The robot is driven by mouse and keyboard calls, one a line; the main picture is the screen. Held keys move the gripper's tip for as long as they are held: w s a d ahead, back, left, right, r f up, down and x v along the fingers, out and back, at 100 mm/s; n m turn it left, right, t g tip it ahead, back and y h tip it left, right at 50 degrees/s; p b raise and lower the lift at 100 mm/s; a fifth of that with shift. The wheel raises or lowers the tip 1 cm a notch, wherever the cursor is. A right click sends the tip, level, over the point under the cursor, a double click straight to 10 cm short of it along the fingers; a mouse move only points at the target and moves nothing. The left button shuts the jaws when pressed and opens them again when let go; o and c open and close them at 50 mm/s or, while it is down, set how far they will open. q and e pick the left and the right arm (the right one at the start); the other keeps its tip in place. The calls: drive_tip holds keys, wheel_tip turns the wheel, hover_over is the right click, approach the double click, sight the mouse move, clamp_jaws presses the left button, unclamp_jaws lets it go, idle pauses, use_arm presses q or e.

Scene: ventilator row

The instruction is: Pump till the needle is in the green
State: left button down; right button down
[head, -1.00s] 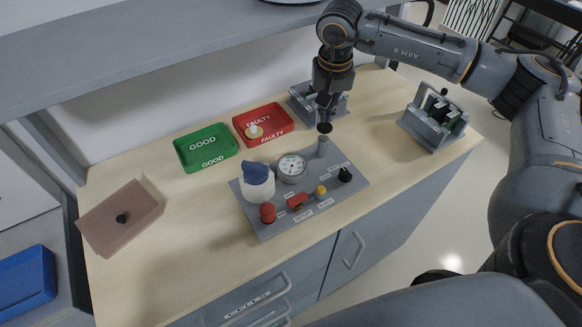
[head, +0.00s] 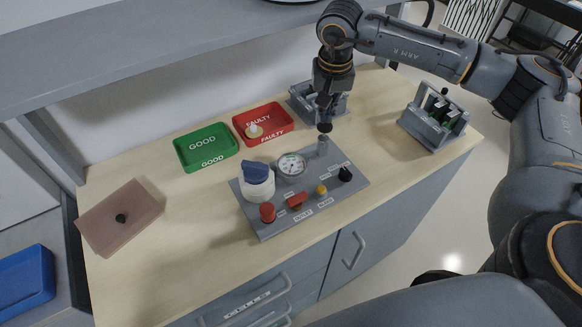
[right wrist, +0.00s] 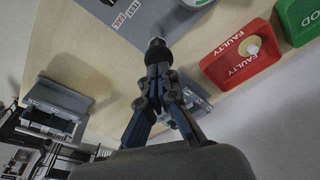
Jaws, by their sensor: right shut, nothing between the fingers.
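A grey panel (head: 268,226) lies on the bench with a round white-faced gauge (head: 291,166). The gauge needle is too small to read, and I cannot make out a green zone. Behind the gauge a grey cylinder (head: 323,148) carries a black knob (head: 324,127), which also shows in the right wrist view (right wrist: 157,46). My right gripper (head: 325,115) is shut and empty, its tips right at the top of the knob; I cannot tell whether they touch. The fingers show in the right wrist view (right wrist: 159,72). My left gripper is out of view.
The panel also bears a white, blue-topped unit (head: 257,186), a red knob (head: 267,212), a red switch (head: 297,200), a yellow button (head: 321,189) and a black knob (head: 345,174). Green GOOD (head: 188,160) and red FAULTY (head: 270,138) trays stand behind. Grey holders (head: 423,133) stand right.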

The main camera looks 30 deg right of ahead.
sight(325, 126)
drive_tip(key=shift+f+b, duration=0.5)
drive_tip(key=shift+f, duration=0.2)
drive_tip(key=shift+f+b, duration=1.05)
drive_tip(key=shift+f, duration=0.25)
drive_tip(key=shift+r+p, duration=0.9)
drive_tip(key=shift+r, duration=0.55)
drive_tip(key=shift+f, duration=0.1)
drive_tip(key=shift+f+b, duration=1.3)
drive_tip(key=shift+f, duration=0.15)
drive_tip(key=shift+r+p, duration=1)
drive_tip(key=shift+r, duration=0.5)
